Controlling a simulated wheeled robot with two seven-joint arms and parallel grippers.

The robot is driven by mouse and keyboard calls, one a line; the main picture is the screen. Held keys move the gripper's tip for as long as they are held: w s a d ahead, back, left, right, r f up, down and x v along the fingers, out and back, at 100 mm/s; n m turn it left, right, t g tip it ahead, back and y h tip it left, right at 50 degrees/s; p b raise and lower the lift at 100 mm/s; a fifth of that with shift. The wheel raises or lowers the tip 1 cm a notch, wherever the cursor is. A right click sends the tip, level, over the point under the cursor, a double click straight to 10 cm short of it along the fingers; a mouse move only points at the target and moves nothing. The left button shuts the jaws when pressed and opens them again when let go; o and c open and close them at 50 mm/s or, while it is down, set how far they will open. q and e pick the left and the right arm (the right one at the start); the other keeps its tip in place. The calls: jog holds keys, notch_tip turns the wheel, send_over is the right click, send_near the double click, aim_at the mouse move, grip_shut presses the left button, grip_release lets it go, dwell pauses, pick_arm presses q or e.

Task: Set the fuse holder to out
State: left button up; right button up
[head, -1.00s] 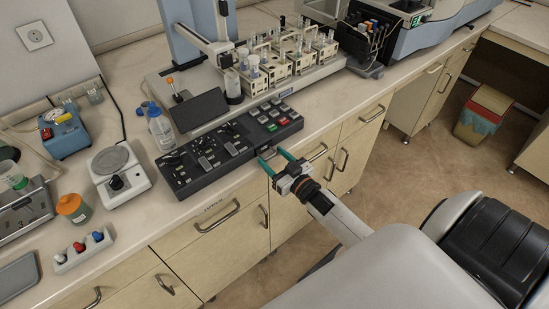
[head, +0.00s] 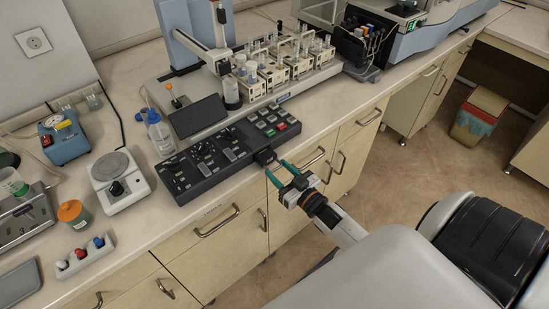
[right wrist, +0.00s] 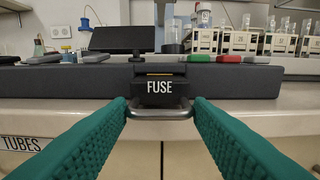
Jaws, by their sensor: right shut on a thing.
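The fuse holder (head: 265,157) is a black block sticking out from the front edge of the dark control panel (head: 205,160). In the right wrist view the fuse holder (right wrist: 160,90) faces me, with white FUSE lettering, a thin orange strip along its top and a grey metal handle loop (right wrist: 160,112) below. My right gripper (head: 275,168) has green fingers and is shut on the fuse holder by its handle, one finger at each side. My left gripper is not in view.
The panel lies near the front edge of the bench, above drawers with metal handles (head: 217,222). A wash bottle (head: 161,138), a scale (head: 118,178) and a sampler with vial racks (head: 285,72) stand around it. Open floor lies at the right.

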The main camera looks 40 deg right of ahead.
jog(key=shift+d+f, duration=0.1)
jog(key=o, duration=1.1)
jog(key=shift+s, duration=0.15)
jog(key=shift+s+d, duration=0.1)
jog(key=shift+s, duration=0.05)
jog(key=shift+s+d+b, duration=0.15)
jog(key=shift+s+b, duration=0.3)
jog(key=shift+s, duration=1.55)
jog(key=shift+s+d+b, duration=0.15)
jog(key=shift+s+b, duration=0.25)
jog(key=shift+s, duration=1.6)
jog(key=shift+s+d+b, duration=0.15)
jog(key=shift+s+b, duration=0.3)
jog(key=shift+s, duration=1.55)
